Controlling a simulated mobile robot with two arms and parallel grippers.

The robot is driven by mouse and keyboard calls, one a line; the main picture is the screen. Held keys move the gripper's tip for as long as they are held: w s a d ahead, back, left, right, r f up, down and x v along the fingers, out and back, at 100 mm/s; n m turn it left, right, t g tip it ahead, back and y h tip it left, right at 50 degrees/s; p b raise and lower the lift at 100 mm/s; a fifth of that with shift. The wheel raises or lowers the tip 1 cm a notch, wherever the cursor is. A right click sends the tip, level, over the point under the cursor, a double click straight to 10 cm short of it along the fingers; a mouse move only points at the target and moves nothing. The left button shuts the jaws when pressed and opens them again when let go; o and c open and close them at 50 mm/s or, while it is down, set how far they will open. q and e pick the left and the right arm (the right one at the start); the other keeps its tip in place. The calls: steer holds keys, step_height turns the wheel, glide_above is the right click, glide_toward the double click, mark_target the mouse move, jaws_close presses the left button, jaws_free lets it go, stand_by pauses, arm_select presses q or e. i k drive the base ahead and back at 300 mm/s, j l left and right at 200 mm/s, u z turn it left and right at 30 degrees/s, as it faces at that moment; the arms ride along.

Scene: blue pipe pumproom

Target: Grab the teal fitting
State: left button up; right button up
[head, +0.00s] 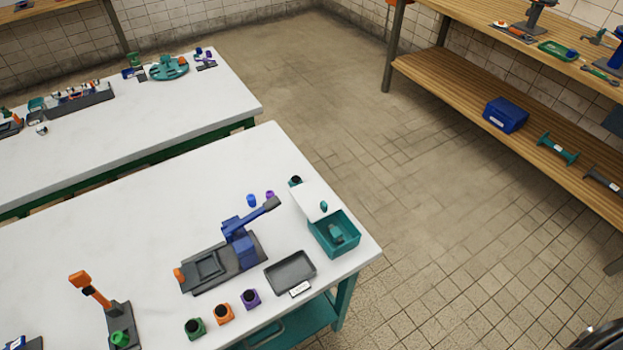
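A teal piece (336,233), which looks like the teal fitting, lies inside an open teal box (345,248) at the right corner of the near white table. A smaller teal piece (323,207) shows against a pale panel at the box's back left; I cannot tell if it is a fitting or a knob. Neither gripper shows clearly. A dark curved part at the bottom right corner may be mine, but no fingertips are visible.
On the near table (120,225) a blue and grey lever tool (235,248) and a grey tray (290,271) stand left of the box. Green, orange and purple blocks (222,313) line the front. A wooden shelf (480,110) stands right; the tiled floor between is clear.

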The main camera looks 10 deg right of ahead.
mark_target(335, 235)
steer(key=k+j+z, duration=0.1)
steer(key=z, duration=0.25)
steer(key=k+z, duration=0.35)
steer(key=j+z, duration=0.1)
steer(key=z, duration=0.25)
steer(key=k, duration=0.05)
